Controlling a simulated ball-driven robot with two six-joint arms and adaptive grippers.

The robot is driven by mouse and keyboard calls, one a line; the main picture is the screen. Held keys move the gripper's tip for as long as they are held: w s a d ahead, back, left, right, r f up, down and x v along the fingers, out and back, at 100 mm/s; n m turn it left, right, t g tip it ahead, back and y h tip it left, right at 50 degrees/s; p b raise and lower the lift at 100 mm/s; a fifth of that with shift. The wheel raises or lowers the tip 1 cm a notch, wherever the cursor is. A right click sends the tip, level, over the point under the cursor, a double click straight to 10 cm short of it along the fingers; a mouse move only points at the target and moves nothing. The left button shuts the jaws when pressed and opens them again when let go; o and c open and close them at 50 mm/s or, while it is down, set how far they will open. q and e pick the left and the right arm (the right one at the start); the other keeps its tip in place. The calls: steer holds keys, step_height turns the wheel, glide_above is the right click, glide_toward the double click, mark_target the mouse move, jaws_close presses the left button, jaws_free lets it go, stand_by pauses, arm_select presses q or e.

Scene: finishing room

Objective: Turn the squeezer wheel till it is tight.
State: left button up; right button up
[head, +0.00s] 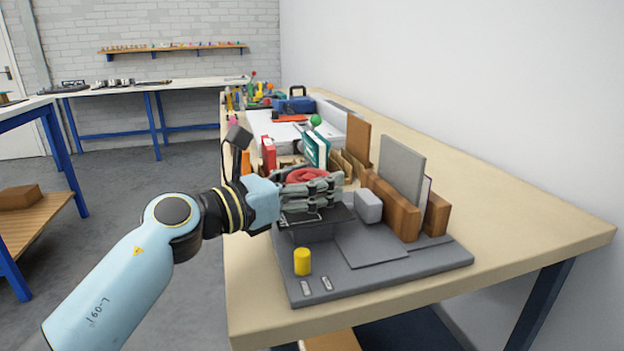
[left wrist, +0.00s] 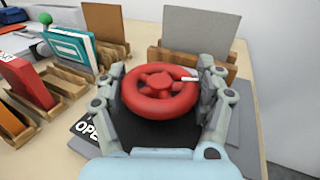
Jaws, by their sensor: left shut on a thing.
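The red squeezer wheel (left wrist: 160,93) has a thick round rim and a hub. It lies flat above a dark plate in the left wrist view. In the head view the wheel (head: 307,175) is partly hidden behind my fingers. My left gripper (head: 315,190) is shut on the wheel, with one finger on each side of the rim in the left wrist view (left wrist: 163,100). A white mark (left wrist: 190,79) shows on the right of the rim. The squeezer stands on a grey base (head: 375,260). My right gripper is not in view.
A yellow cylinder (head: 302,261) stands on the base's near left. Wooden blocks holding upright boards (head: 402,168) stand close on the right. Books in wooden racks (head: 316,148) stand behind. The table's right side (head: 520,220) is clear.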

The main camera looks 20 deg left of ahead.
arm_select(q)
steer(key=o, duration=1.1)
steer(key=shift+o, duration=0.2)
steer(key=shift+s+a, duration=0.1)
steer(key=v, duration=1.2)
